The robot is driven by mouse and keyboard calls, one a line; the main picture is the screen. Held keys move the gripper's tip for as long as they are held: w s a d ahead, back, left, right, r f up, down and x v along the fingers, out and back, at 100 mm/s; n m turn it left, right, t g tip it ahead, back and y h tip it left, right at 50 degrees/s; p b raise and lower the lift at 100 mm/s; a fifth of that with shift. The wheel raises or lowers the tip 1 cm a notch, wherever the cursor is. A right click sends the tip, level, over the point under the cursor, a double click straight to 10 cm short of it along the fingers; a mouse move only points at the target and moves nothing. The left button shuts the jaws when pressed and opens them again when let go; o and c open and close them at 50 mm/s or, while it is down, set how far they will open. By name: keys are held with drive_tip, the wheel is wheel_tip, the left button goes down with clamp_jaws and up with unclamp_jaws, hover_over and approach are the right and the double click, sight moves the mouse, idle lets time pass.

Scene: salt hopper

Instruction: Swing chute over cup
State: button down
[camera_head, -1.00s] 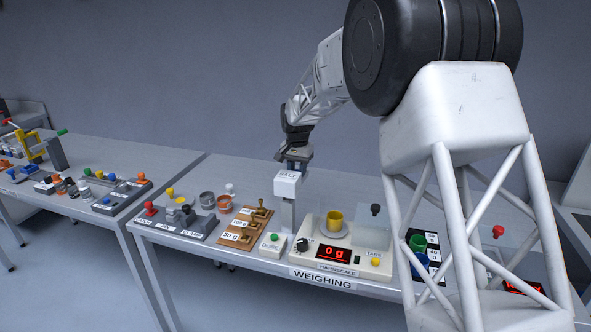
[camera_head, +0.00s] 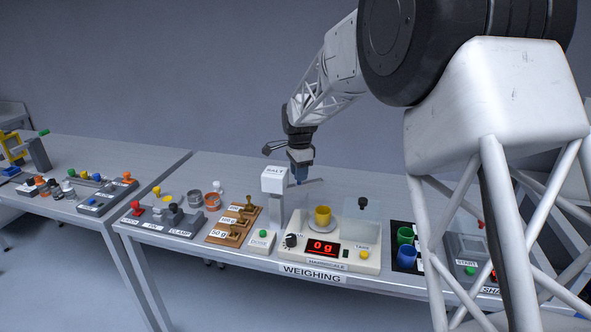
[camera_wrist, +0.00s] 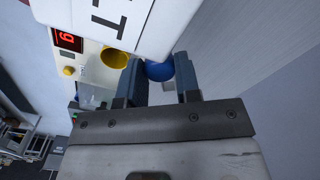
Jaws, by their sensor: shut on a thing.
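The white salt hopper (camera_head: 274,180) stands on a post behind the scale, and its labelled housing (camera_wrist: 115,22) fills the top of the wrist view. A thin grey bar, probably the chute (camera_head: 312,184), sticks out to the right of the hopper, above and behind the cup. The yellow cup (camera_head: 323,217) stands upright on the scale pan; it also shows in the wrist view (camera_wrist: 116,58). My gripper (camera_head: 299,178) is right beside the hopper. In the wrist view its fingers (camera_wrist: 157,75) are closed about a blue ball-shaped knob (camera_wrist: 158,70). How the knob joins the chute is hidden.
The scale (camera_head: 370,268) reads 0 g. A green-buttoned dose box (camera_head: 262,241) and a wooden weight rack (camera_head: 232,226) stand to its left. A clear panel with a dark knob (camera_head: 362,203) stands at the pan's right. Green and blue cups (camera_head: 404,235) are farther right.

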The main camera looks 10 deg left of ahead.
drive_tip(key=shift+s+d+m, duration=0.25)
drive_tip(key=shift+s+m, duration=0.55)
drive_tip(key=shift+m, duration=0.35)
drive_tip(key=shift+s+d+m, duration=0.25)
drive_tip(key=shift+s+m, duration=0.5)
drive_tip(key=shift+m, duration=0.45)
drive_tip(key=shift+s+d+m, duration=0.25)
drive_tip(key=shift+s+m, duration=0.55)
drive_tip(key=shift+m, duration=0.35)
drive_tip(key=c, duration=0.8)
unclamp_jaws()
drive_tip(key=shift+r, duration=0.2)
wheel_tip(320, 180, up, 8)
drive_tip(key=shift+f, duration=0.25)
drive_tip(key=shift+s, duration=0.1)
